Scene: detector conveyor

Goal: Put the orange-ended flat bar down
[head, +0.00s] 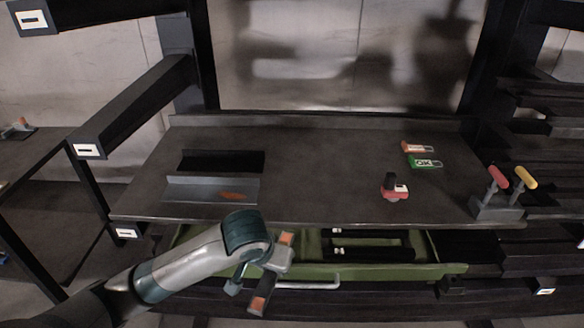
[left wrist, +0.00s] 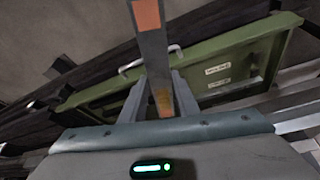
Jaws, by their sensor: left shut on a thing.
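My left gripper (head: 266,268) is shut on the flat bar (head: 263,289), which has orange ends. It holds the bar in the air in front of the workbench, near the open green drawer. In the left wrist view the bar (left wrist: 153,50) stands between the two fingers (left wrist: 160,98), with one orange end at the top and an orange patch near the fingers. My right gripper is not in view.
The green drawer (head: 450,270) is pulled out under the dark workbench (head: 320,170) and holds black pieces. A red-topped device (head: 394,188), small labelled blocks (head: 426,162) and levers (head: 497,208) are at right. The bench middle is clear.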

